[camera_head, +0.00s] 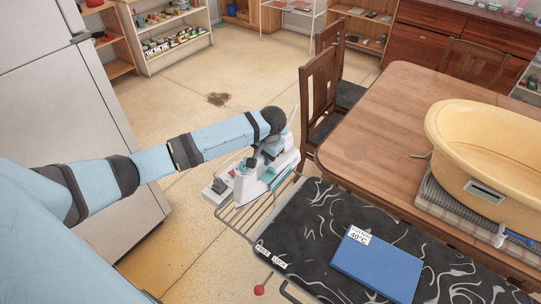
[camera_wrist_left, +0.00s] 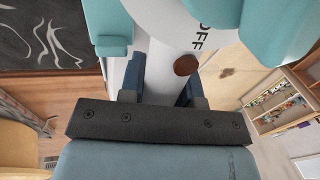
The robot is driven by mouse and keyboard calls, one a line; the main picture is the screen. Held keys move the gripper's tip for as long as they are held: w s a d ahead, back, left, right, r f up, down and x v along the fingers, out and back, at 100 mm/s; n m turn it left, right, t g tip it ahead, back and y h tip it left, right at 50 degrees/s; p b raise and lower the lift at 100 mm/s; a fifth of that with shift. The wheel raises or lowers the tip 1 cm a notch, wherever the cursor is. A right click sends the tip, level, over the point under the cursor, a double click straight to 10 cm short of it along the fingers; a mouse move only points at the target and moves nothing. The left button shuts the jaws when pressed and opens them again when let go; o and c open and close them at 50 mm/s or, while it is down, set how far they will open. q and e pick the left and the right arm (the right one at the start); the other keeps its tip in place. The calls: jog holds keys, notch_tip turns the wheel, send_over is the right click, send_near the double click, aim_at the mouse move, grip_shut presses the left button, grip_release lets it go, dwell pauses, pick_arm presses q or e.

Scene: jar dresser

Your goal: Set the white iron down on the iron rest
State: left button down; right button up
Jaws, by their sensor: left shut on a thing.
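The white iron (camera_head: 248,187) with teal parts is in my left gripper (camera_head: 259,160), over the end of the ironing board in the head view. The gripper is shut on it. In the left wrist view the iron's white body (camera_wrist_left: 158,55) with the letters OFF fills the space between and beyond the fingers (camera_wrist_left: 160,94). The iron rest, a metal wire rack (camera_head: 250,222), sticks out from the near left end of the board, just below the iron. I cannot tell whether the iron touches it. My right gripper is not in view.
The black patterned ironing board (camera_head: 315,225) bears a folded blue cloth (camera_head: 378,263) with a 40°C label. A wooden table (camera_head: 400,110) with a yellow tub (camera_head: 490,140) stands behind. A chair (camera_head: 322,85) is close beside the board. The floor (camera_head: 180,225) left of the rack is clear.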

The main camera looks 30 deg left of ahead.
aim_at(263, 171)
pick_arm(q)
jog(key=shift+w+a+f, duration=0.15)
jog(key=shift+a, duration=0.15)
jog(key=shift+f, duration=0.95)
notch_tip(263, 171, down, 4)
jog(key=b, duration=0.3)
jog(key=shift+r, duration=0.1)
jog(key=shift+f+b, duration=0.7)
jog(key=shift+b, duration=0.15)
jog(key=shift+f+b, duration=0.25)
jog(key=shift+b, duration=0.1)
jog(key=shift+f, duration=0.6)
